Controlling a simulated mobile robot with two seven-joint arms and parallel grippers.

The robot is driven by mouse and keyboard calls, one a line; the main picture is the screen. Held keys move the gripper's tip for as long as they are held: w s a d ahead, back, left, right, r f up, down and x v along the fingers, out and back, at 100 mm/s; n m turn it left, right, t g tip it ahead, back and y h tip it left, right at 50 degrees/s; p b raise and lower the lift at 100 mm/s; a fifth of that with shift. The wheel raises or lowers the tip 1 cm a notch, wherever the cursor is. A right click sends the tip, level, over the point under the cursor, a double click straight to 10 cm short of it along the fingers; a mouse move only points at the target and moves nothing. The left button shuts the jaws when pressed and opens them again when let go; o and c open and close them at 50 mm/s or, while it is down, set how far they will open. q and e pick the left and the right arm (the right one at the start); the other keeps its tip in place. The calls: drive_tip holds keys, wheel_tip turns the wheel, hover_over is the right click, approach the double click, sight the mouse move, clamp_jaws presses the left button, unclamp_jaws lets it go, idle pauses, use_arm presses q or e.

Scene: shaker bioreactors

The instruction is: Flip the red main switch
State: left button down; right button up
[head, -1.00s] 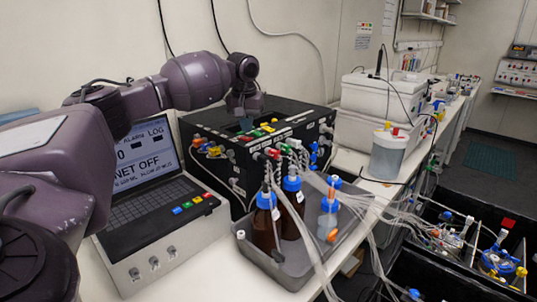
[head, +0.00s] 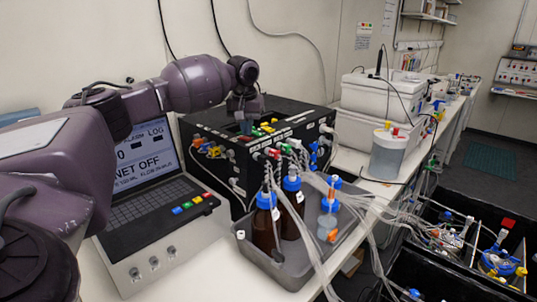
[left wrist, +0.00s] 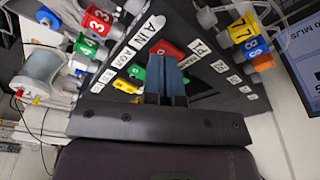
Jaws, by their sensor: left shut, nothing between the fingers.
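The black control box (head: 285,125) stands on the bench behind the brown bottles, with a row of coloured switches along its top. In the left wrist view a red switch (left wrist: 167,47) lies just past my fingertips, near a white label whose letters read partly as "AIN". My left gripper (head: 245,126) is over the top of the box, pointing down. In the left wrist view its blue-grey fingers (left wrist: 166,72) are together and empty, partly covering the red switch. I cannot tell whether they touch it. My right gripper is out of view.
Green and yellow switches (head: 267,128) sit close to the fingers. A laptop-like console (head: 150,205) reading "NET OFF" stands left of the box. A grey tray (head: 290,272) with brown bottles and many tubes stands in front of it.

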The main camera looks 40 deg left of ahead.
use_arm(q)
drive_tip(key=shift+f, duration=0.75)
idle(0.4)
drive_tip(key=shift+r, duration=3.55)
